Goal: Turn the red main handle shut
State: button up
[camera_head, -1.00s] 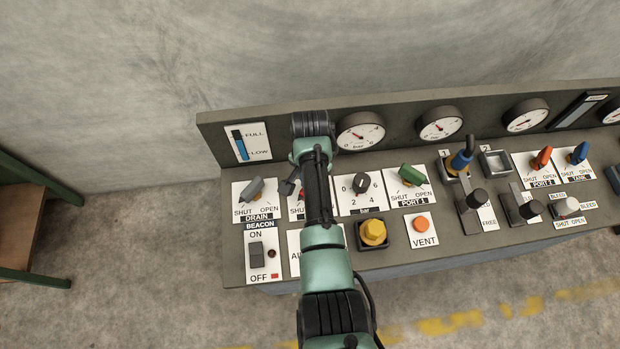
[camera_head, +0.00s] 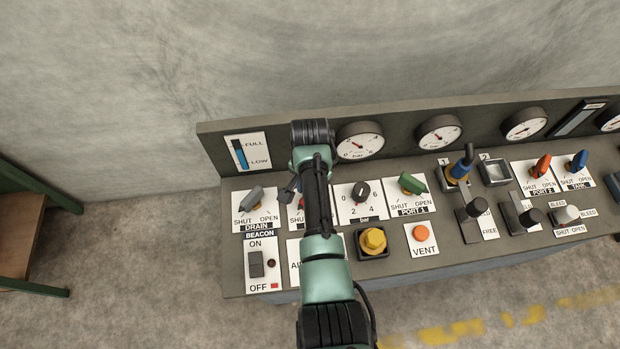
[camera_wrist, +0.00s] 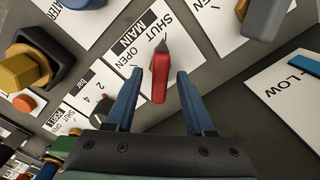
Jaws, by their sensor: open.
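The red main handle (camera_wrist: 160,75) shows in the wrist view on a white plate marked MAIN, SHUT and OPEN (camera_wrist: 143,45). Its narrow dark end points up in that picture, close to the word SHUT; I cannot tell its exact setting. My gripper (camera_wrist: 159,73) is open, its two blue fingers on either side of the handle, with visible gaps. I cannot tell how far above the handle the fingertips are. In the head view my arm hides nearly all of the handle and its plate.
The grey drain handle (camera_head: 251,198) stands left of my arm, and the bar knob (camera_head: 360,191) and green port 1 handle (camera_head: 411,183) to its right. A yellow knob (camera_head: 373,240) and orange vent button (camera_head: 420,232) sit nearer the front. Gauges (camera_head: 359,141) line the back.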

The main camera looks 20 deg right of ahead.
notch_tip(320, 180, up, 13)
jog(key=b, duration=0.1)
jog(key=shift+f, duration=0.2)
dwell(0.5)
jog(key=w+a+r+n+t+h, duration=0.15)
jog(key=w+r+t, duration=0.3)
jog(key=r, duration=0.45)
jog(key=w+a+r+n+t, duration=0.25)
jog(key=w+r+t, duration=0.2)
jog(key=r, duration=0.45)
jog(key=w+a+r+n+t+h, duration=0.15)
jog(key=w+r+t, duration=0.3)
jog(key=r, duration=0.55)
jog(key=s+a+r+n+t, duration=0.1)
jog(key=s+r+t, duration=0.1)
jog(key=r, duration=0.4)
jog(key=s+a+r+n+t+y, duration=0.1)
jog(key=a+r+t, duration=0.15)
jog(key=r, duration=0.35)
jog(key=s+a+r+n+t, duration=0.1)
jog(key=s+r+n+t, duration=0.1)
jog(key=r, duration=0.3)
jog(key=s+a+r+n+t+y, duration=0.2)
jog(key=s+r+t, duration=0.5)
jog(key=s+r, duration=0.6)
jog(key=shift+s+a+r+n, duration=0.25)
jog(key=shift+a+r+n, duration=0.2)
jog(key=shift+a+r, duration=0.4)
